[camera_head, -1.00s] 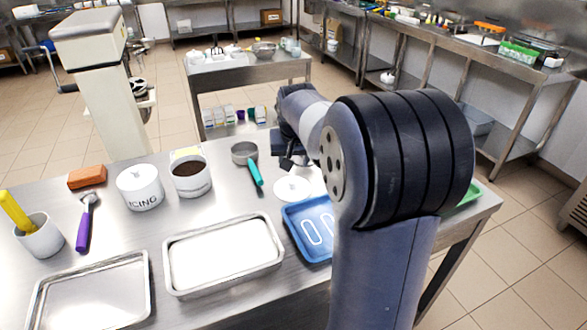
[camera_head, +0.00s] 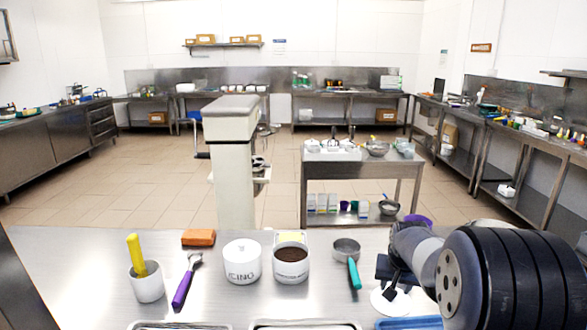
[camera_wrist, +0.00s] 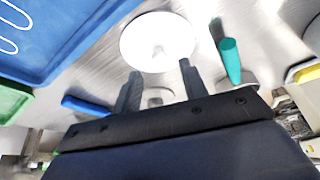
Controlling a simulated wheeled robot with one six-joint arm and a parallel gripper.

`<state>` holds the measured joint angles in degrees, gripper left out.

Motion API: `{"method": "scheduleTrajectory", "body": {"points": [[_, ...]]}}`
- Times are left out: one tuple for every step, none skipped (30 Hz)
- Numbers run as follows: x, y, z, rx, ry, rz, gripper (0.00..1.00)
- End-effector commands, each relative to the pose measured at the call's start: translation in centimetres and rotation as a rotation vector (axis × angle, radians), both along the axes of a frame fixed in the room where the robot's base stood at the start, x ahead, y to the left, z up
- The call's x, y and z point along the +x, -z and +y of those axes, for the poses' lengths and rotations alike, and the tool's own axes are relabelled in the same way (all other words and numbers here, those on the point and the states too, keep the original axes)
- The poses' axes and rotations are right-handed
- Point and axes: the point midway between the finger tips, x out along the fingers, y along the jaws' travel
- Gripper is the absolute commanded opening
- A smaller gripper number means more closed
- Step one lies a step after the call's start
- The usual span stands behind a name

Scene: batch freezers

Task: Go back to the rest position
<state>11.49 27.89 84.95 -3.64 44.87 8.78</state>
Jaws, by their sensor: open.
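My gripper (camera_head: 393,285) is at the right of the steel table (camera_head: 95,262) in the head view, over a white round lid (camera_head: 392,303). In the wrist view its two dark fingers (camera_wrist: 158,88) are spread with nothing between them. The white lid (camera_wrist: 160,42), with a small knob, lies on the table beyond the fingertips. My arm covers the table's right end in the head view.
A measuring cup (camera_head: 347,250) with a teal handle is left of my gripper. A blue tray (camera_head: 408,324) is at the front.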

Motion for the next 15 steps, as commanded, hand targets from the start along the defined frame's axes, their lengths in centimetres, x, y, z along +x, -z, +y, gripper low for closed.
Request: {"method": "scheduleTrajectory", "body": {"points": [[0.3, 1.0, -0.1, 0.001, 0.0, 0.005, 0.41], [0.5, 1.5, -0.2, 0.0, 0.0, 0.004, 0.41], [0.8, 2.2, -0.3, 0.0, 0.0, 0.004, 0.41], [0.9, 2.6, -0.3, 0.0, 0.0, 0.004, 0.41], [1.1, 3.0, -0.4, 0.001, 0.0, 0.003, 0.41], [1.3, 3.6, -0.5, 0.001, 0.0, 0.004, 0.41], [1.5, 4.1, -0.5, 0.001, 0.0, 0.003, 0.41], [1.6, 4.5, -0.5, 0.001, 0.0, 0.002, 0.41], [1.6, 3.7, -0.5, -0.001, 0.001, -0.003, 0.41], [1.6, 3.3, -0.5, -0.001, 0.001, -0.004, 0.41], [1.6, 3.1, -0.5, -0.001, 0.0, -0.004, 0.41], [1.6, 2.8, -0.5, -0.001, 0.0, -0.003, 0.41], [1.6, 2.6, -0.5, -0.001, 0.0, -0.003, 0.41], [1.6, 2.4, -0.5, -0.001, 0.0, -0.002, 0.41], [1.6, 2.3, -0.5, -0.001, 0.0, -0.002, 0.41]]}}
